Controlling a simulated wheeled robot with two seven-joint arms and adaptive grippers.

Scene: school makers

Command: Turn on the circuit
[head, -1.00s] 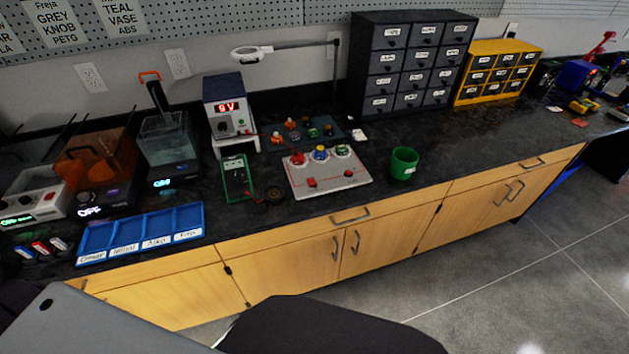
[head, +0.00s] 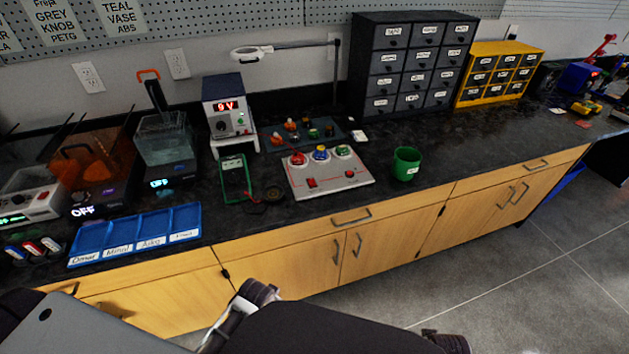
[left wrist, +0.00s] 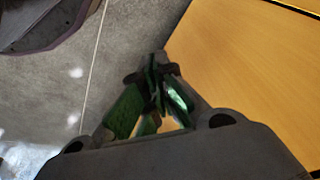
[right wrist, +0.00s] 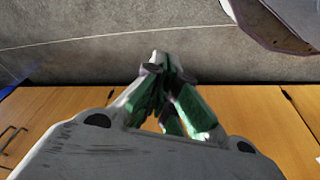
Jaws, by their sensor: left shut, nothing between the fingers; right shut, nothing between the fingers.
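The circuit board (head: 340,184) is a white panel on the dark counter, with a red, a blue and a green round part along its back. Two red switches sit on its front part, one at the left (head: 311,182) and one at the right (head: 350,173). I cannot tell their positions. A power supply (head: 229,113) behind it reads 9V in red. My left gripper (left wrist: 158,85) is shut and empty, in front of the wooden cabinet. My right gripper (right wrist: 165,75) is shut and empty, over the floor and cabinet edge. Neither gripper shows clearly in the head view.
A green cup (head: 406,164) stands right of the board, and a green-cased multimeter (head: 235,178) lies left of it. A blue labelled tray (head: 136,236) is at the left front. A magnifier lamp (head: 256,51) and drawer cabinets (head: 412,65) stand behind. The counter right of the cup is clear.

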